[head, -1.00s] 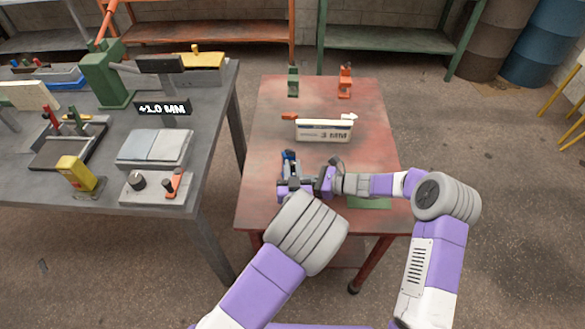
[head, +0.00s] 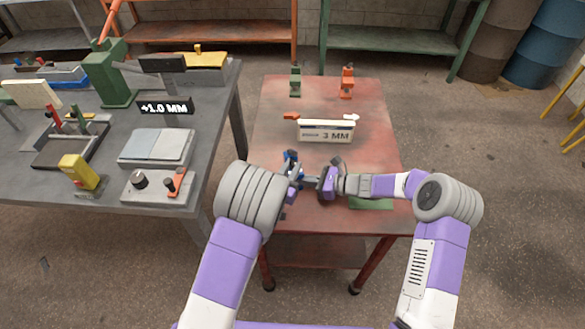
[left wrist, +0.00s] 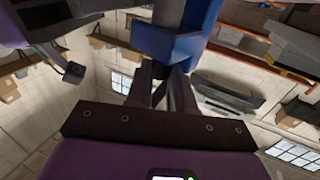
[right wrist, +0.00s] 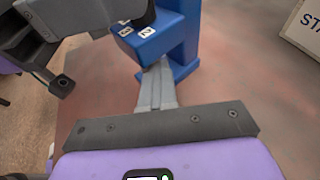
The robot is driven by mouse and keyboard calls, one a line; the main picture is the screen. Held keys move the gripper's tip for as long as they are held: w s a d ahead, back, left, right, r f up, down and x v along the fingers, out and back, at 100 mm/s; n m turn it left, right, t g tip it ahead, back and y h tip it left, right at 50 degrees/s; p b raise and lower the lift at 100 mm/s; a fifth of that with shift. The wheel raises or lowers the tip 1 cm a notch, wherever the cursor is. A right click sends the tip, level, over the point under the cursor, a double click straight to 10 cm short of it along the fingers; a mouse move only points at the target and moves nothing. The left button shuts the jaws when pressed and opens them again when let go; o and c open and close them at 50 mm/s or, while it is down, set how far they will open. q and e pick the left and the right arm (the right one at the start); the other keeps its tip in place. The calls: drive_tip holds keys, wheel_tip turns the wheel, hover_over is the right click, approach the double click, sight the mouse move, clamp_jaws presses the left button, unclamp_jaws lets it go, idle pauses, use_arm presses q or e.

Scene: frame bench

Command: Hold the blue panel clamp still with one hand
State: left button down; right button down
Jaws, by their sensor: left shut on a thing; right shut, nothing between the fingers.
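The blue panel clamp (head: 291,158) stands on the red table, partly hidden by my left gripper in the head view. It also shows in the left wrist view (left wrist: 178,42) and in the right wrist view (right wrist: 184,40), where its side block carries small white number labels. My left gripper (left wrist: 166,80) is shut on the clamp; the gripped part is dark and mostly hidden. My right gripper (right wrist: 156,72) is shut and empty, its fingertips close to the clamp's lower part. I cannot tell whether they touch it.
A white box marked 3 MM (head: 326,131) lies behind the clamp. A green clamp (head: 295,82) and an orange clamp (head: 347,82) stand at the table's back. A green patch (head: 371,203) lies front right. The grey bench (head: 115,190) at left has a +1.0 MM display (head: 165,107).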

use_arm(q)
drive_tip(key=shift+a+m+h, duration=0.15)
drive_tip(key=shift+m+h, duration=0.25)
drive_tip(key=shift+h, duration=0.2)
drive_tip(key=c, duration=1)
unclamp_jaws()
drive_tip(key=shift+s+a, duration=0.1)
drive_tip(key=shift+a, duration=0.05)
drive_tip(key=shift+d+v, duration=0.2)
drive_tip(key=shift+v, duration=3.7)
drive_tip(key=shift+s+r, duration=0.1)
drive_tip(key=shift+r, duration=0.1)
